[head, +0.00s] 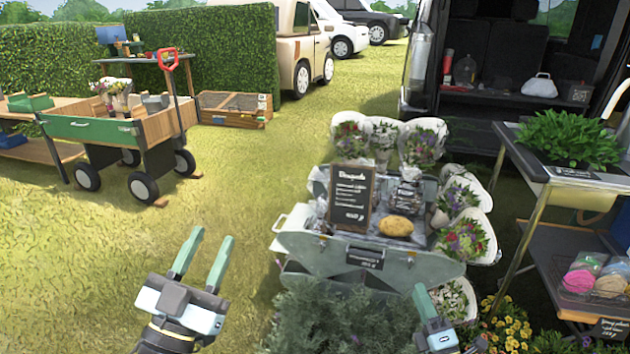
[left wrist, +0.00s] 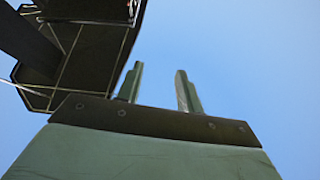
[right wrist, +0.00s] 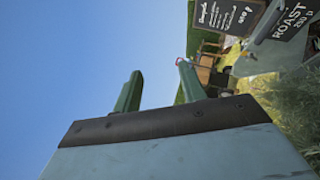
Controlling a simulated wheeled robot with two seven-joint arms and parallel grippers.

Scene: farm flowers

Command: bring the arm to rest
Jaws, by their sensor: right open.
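My left gripper (head: 203,258) is at the lower left of the head view, over the grass. Its two green fingers stand apart with nothing between them; the left wrist view (left wrist: 158,88) shows them against blue sky. My right gripper (head: 432,310) is at the bottom of the head view, in front of the metal flower stand (head: 290,248); only part of it shows there. In the right wrist view its fingers (right wrist: 157,82) are apart and empty, against the sky.
The stand holds a chalkboard sign (head: 352,197) and bouquets in white holders (head: 422,143). Leafy plants (head: 330,318) fill the space below it. A table with greens (head: 568,138) is at the right. A wooden cart (head: 118,128) stands at the left. Open grass (head: 235,190) lies between.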

